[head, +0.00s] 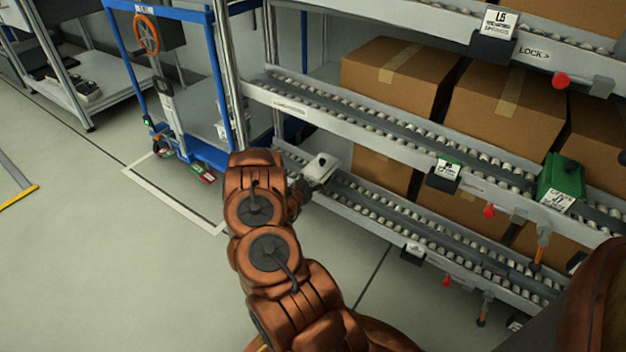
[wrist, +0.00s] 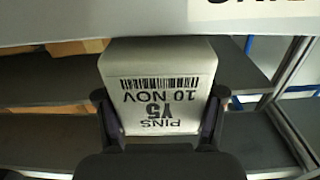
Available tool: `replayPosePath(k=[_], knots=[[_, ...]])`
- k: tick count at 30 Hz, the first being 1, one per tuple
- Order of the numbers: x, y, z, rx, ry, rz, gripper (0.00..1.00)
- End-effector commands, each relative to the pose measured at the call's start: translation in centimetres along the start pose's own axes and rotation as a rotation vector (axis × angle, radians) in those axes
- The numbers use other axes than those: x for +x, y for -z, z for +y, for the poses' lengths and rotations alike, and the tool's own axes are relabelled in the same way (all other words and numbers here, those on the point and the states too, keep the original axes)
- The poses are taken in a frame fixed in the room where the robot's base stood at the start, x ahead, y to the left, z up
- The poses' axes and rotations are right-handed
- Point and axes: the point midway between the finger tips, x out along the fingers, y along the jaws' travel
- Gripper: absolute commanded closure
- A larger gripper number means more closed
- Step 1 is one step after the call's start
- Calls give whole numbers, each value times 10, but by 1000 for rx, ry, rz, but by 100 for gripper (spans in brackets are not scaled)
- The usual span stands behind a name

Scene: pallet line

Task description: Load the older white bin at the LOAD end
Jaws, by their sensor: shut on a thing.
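A small white bin (head: 320,167) is at the left end of the lower roller lane in the head view. In the wrist view the white bin (wrist: 160,72) fills the middle, its label upside down: "PINS", "Y5", "10 NOV" and a barcode. My gripper (wrist: 160,122) has a dark finger on each side of the bin and is shut on it. In the head view my gripper (head: 302,190) is partly hidden by my arm. Whether the bin touches the rollers is unclear. No second white bin can be made out.
The flow rack has a middle roller lane (head: 390,117) and a lower roller lane (head: 400,220), with cardboard boxes (head: 400,75) behind. A green bin (head: 563,178) sits on the right. A blue-framed cart (head: 215,80) stands close left of the rack. Floor at left is open.

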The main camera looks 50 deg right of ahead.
Motion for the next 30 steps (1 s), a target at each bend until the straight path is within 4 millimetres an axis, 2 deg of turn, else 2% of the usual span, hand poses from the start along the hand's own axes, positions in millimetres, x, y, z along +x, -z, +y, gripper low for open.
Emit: replayPosePath(k=[12,18,30], knots=[[35,-1,0,-1,-1,3,100],[34,-13,-1,0,0,2,100],[34,-16,-1,1,0,2,100]])
